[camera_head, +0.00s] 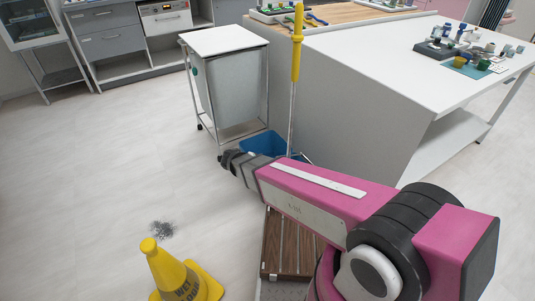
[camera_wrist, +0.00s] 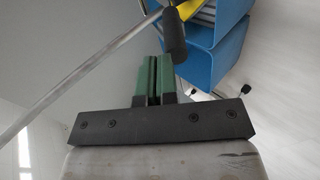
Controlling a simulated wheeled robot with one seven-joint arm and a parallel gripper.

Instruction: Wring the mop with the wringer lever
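The mop's yellow upper handle (camera_head: 296,45) stands upright, its thin pole running down to the blue bucket (camera_head: 262,143). The mop head is hidden. In the wrist view the blue bucket (camera_wrist: 228,28) is at the upper right, with a yellow part (camera_wrist: 190,9) at its rim, likely the wringer. A black cylindrical grip (camera_wrist: 174,40), apparently the wringer lever's, is just beyond my fingertips. My gripper (camera_wrist: 154,58) has its green fingers close together, with only a narrow gap and nothing visible between them. Contact with the grip cannot be told.
A yellow wet-floor cone (camera_head: 172,273) and a dark floor spot (camera_head: 162,230) are at the lower left. A white-topped cart (camera_head: 223,40) stands behind the bucket. A large white table (camera_head: 375,55) is to the right. The left floor is mostly clear.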

